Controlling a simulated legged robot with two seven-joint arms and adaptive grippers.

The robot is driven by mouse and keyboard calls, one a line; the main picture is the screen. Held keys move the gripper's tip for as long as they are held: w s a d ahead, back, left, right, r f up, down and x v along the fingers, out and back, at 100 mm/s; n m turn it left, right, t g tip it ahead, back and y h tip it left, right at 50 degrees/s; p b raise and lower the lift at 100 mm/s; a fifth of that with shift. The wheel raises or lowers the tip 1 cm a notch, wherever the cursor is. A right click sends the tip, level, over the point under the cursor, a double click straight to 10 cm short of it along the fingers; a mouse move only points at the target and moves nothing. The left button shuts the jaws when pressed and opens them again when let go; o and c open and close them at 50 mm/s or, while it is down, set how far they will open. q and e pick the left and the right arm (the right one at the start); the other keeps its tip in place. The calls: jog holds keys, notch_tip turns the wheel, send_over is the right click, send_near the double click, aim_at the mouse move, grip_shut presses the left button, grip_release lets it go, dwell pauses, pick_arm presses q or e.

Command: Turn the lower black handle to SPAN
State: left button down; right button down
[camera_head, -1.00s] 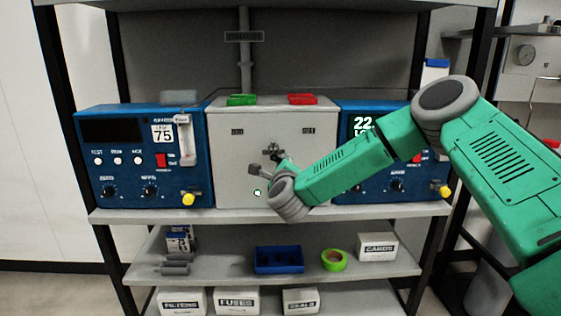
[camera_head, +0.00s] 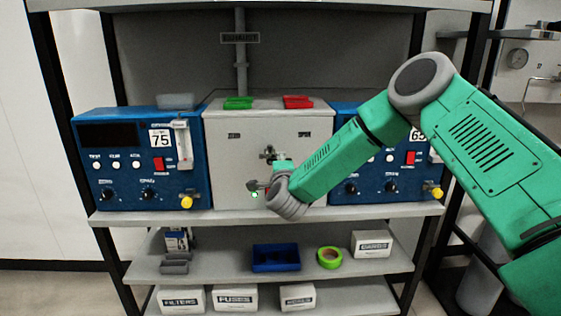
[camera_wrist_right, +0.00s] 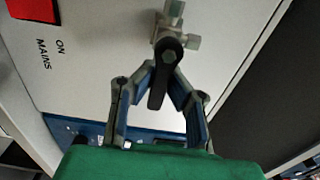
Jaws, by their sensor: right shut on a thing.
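A pale grey cabinet (camera_head: 235,165) stands between two blue analysers, with a metal valve fitting (camera_head: 268,153) on its front. In the right wrist view a black handle (camera_wrist_right: 157,95) hangs from a metal valve body (camera_wrist_right: 170,18). My right gripper (camera_wrist_right: 164,74) has its fingers on both sides of this handle and is shut on it. In the head view the gripper (camera_head: 257,186) is at the cabinet front, below the fitting; the handle cannot be made out there. Small labels above the fitting are too blurred to read. My left gripper is out of view.
Blue analysers (camera_head: 130,180) flank the cabinet, with yellow knobs (camera_head: 187,202) at the front. A shelf below holds a blue bin (camera_head: 277,268) and green tape (camera_head: 330,258). My right arm covers part of the right analyser.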

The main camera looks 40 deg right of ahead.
jog(key=shift+s+f, duration=0.1)
jog(key=shift+f, duration=0.25)
jog(key=c, duration=1.5)
grip_release()
jog(key=shift+c, duration=0.2)
jog(key=shift+r, duration=0.15)
jog(key=v, duration=1.1)
jog(key=shift+s+a, duration=0.15)
jog(key=shift+s, duration=0.15)
